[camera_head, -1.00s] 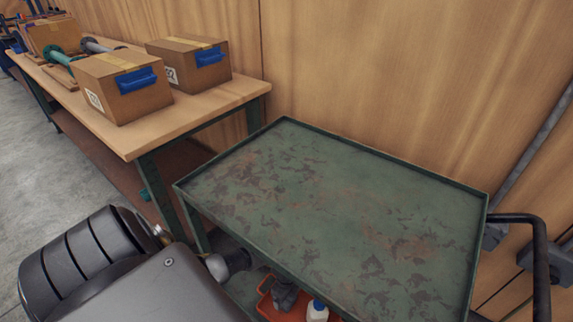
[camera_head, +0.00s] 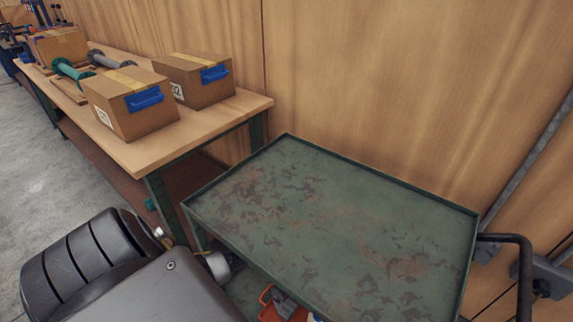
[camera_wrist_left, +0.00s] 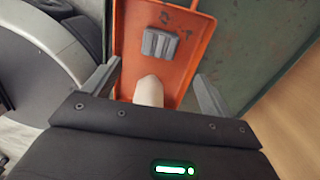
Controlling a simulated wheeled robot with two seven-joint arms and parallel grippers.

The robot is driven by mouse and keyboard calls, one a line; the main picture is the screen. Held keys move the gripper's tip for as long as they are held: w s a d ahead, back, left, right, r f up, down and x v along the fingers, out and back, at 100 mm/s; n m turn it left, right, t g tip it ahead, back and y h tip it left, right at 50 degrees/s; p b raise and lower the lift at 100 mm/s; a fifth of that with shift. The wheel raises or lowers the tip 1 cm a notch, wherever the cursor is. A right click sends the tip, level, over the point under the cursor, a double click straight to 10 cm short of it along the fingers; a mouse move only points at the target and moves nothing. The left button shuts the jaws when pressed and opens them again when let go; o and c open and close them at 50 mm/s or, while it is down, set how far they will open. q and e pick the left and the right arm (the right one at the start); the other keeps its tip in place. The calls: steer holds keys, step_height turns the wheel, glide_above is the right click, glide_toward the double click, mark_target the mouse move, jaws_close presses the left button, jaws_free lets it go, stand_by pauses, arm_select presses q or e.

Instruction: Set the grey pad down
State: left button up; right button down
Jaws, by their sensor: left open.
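In the left wrist view a small grey ribbed block, which looks like the grey pad (camera_wrist_left: 160,43), lies in an orange tray (camera_wrist_left: 195,55). My left gripper (camera_wrist_left: 158,80) is open, its two fingers apart on either side of the tray's near part. The pad lies beyond the fingertips, and nothing is held. In the head view the orange tray (camera_head: 266,312) shows only partly below the cart's near edge. A grey shape in it cannot be made out clearly. My right gripper is in neither view.
A white rounded object (camera_wrist_left: 148,92) stands between my left fingers, partly hidden by the gripper body. The green cart's worn top (camera_head: 340,225) is bare. A wooden bench (camera_head: 215,115) at left carries cardboard boxes (camera_head: 130,103) and flanged pipes (camera_head: 72,72).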

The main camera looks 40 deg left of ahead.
arm_select(q)
steer(key=s+d+f+n+t+h, duration=0.1)
steer(key=s+d+f+n+t, duration=0.1)
steer(key=s+d+f+n, duration=0.45)
steer(key=s+n, duration=0.7)
steer(key=shift+s+d+r+n+y, duration=0.25)
steer(key=shift+d+r+n+y, duration=0.1)
steer(key=shift+d+y, duration=0.1)
steer(key=shift+f, duration=0.1)
steer(key=s+a+f+p, duration=0.2)
steer(key=s+p, duration=0.3)
steer(key=s, duration=0.3)
steer(key=s+a+f+p, duration=0.2)
steer(key=s+f+p, duration=0.2)
steer(key=s, duration=0.5)
steer(key=p, duration=0.2)
steer(key=shift+a+g+p, duration=0.15)
steer(key=shift+g+p, duration=0.15)
steer(key=shift+g, duration=0.1)
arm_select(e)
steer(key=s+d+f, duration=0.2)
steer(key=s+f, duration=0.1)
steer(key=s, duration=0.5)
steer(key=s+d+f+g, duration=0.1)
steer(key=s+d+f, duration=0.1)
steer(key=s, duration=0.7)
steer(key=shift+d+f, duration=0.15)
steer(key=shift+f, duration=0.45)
